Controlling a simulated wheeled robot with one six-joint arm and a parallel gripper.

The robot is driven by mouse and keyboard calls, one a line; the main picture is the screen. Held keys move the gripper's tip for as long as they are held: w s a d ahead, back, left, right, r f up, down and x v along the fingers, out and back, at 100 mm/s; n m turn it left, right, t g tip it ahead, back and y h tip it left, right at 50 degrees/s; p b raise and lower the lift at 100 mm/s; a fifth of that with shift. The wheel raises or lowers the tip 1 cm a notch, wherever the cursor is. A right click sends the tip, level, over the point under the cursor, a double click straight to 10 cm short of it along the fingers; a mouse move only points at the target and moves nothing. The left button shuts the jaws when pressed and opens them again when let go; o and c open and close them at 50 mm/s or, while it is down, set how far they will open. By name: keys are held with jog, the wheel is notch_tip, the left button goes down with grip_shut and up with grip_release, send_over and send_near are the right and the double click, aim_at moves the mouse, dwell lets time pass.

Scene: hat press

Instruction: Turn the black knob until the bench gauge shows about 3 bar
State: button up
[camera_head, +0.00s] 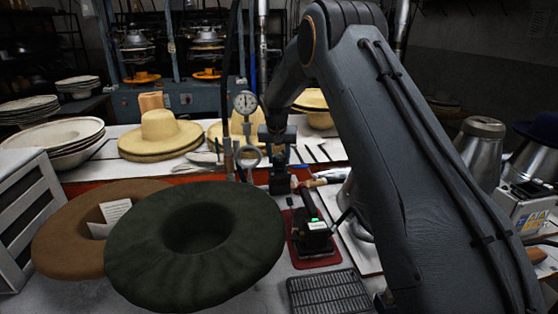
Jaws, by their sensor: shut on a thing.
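The round bench gauge (246,103) stands on an upright pipe behind the dark green hat, with a white face. Its needle is too small to read surely. My arm reaches down from the upper right, and my gripper (280,182) is low beside the gauge's pipe, to its right. The jaws are shut on the black knob, which is mostly hidden by the dark fingers and hard to tell from them.
A dark green hat (225,245) and a brown hat (62,235) fill the front left. Straw hats (160,130) stand behind. A dark grate (328,292) lies in front.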

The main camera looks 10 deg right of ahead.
jog(key=o, duration=1.1)
jog(key=shift+c, duration=0.2)
jog(key=b+v, duration=0.2)
jog(key=v, duration=0.5)
jog(key=shift+s+r, duration=0.2)
jog(key=shift+r, duration=0.2)
jog(key=shift+a, duration=0.1)
jog(key=s+d+f+n+g, duration=0.1)
jog(key=s+f, duration=0.2)
jog(key=s, duration=1.2)
jog(key=s+d+f+n+g, duration=0.1)
jog(key=s+d+f, duration=0.1)
jog(key=s, duration=1.3)
jog(key=s+d+f+n+g+y, duration=0.1)
jog(key=s+f, duration=0.3)
jog(key=s, duration=1.1)
jog(key=shift+d, duration=0.45)
